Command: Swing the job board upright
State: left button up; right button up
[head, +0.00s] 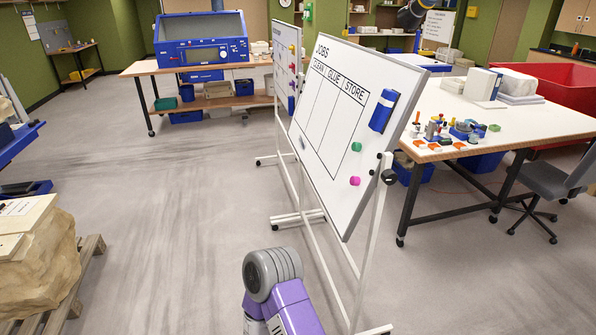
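The job board (340,135) is a white panel headed JOBS, with columns CLEAN, GLUE and STORE, ahead and right of centre. It sits tilted in a white wheeled stand (381,222), its lower edge out of line with the posts. A dark round knob (389,177) is on the stand's near post, beside the board's edge. A blue holder (384,110), a green magnet (356,147) and a pink magnet (355,181) are on its face. A purple and grey link of my arm shows at the bottom centre, below the board. Neither gripper is in view.
Another whiteboard (286,68) stands just behind. A white-topped worktable (440,110) with small tools and a grey chair (555,178) are at right. A pallet (88,262) bearing a large tan block (50,265) is at left. The grey floor (185,200) between is clear.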

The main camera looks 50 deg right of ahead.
aim_at(344, 84)
jog(key=z, duration=0.25)
jog(key=i, duration=1.85)
jog(key=z, duration=1.3)
jog(key=i, duration=1.3)
jog(key=z, duration=1.5)
jog(key=i, duration=0.35)
jog(key=z, duration=0.4)
